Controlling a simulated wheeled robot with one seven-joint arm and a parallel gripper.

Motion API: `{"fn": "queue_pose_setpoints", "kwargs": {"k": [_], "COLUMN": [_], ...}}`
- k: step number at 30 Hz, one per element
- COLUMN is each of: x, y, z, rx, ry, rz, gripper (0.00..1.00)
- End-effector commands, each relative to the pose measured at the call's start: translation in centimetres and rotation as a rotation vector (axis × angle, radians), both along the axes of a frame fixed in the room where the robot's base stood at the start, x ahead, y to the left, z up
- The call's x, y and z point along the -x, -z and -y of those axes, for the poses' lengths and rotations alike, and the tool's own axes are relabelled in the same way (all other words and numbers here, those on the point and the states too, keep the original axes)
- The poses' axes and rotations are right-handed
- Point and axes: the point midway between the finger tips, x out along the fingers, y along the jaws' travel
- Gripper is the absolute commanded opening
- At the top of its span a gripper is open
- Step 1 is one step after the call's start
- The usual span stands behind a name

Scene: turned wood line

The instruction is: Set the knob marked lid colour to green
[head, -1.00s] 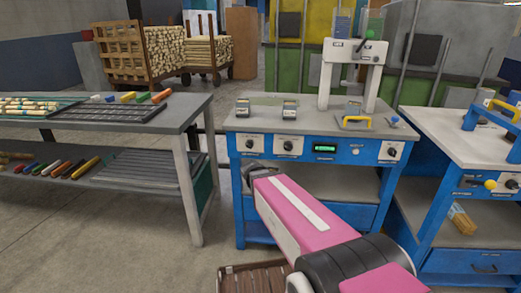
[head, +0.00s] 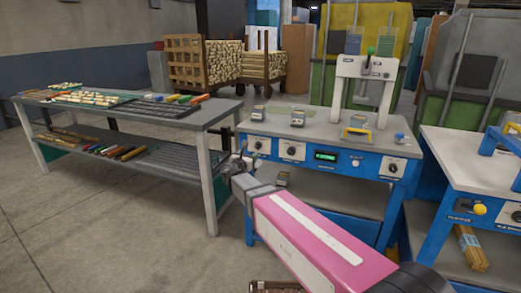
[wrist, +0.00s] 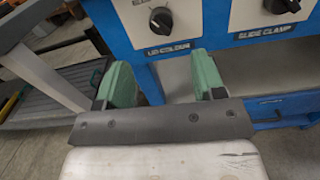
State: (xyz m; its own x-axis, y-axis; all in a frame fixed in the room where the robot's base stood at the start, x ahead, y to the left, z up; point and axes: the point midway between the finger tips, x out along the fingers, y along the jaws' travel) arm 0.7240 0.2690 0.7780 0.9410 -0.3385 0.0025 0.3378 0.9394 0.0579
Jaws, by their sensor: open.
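The lid colour knob (head: 258,145) is a round black knob on a white plate at the left end of the blue bench's front panel. In the wrist view the knob (wrist: 161,18) shows at the top, above a label reading LID COLOUR; its setting cannot be read. My gripper (head: 238,163) is just left of and below this knob in the head view. In the wrist view my gripper (wrist: 165,78) is open, its two green fingers apart with nothing between them, pointing towards the panel below the knob and not touching it.
A second black knob (head: 291,151), labelled like GLIDE CLAMP, sits right of it. A green-lit display (head: 325,156) and another knob (head: 392,167) follow. A press (head: 365,80) stands on the bench. A grey table (head: 150,108) with coloured sticks is at left, close to my arm.

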Motion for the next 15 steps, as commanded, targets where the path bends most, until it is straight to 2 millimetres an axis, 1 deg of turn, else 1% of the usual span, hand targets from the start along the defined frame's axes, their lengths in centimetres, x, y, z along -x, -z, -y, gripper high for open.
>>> {"fn": "queue_pose_setpoints", "kwargs": {"k": [9,15], "x": [-5.3,-8.0], "y": [0.1,0.1], "z": [1.9,2.9], "rx": [-0.004,-0.005], "ry": [0.004,0.004], "rz": [0.0,0.0], "gripper": [0.63,0.63]}}
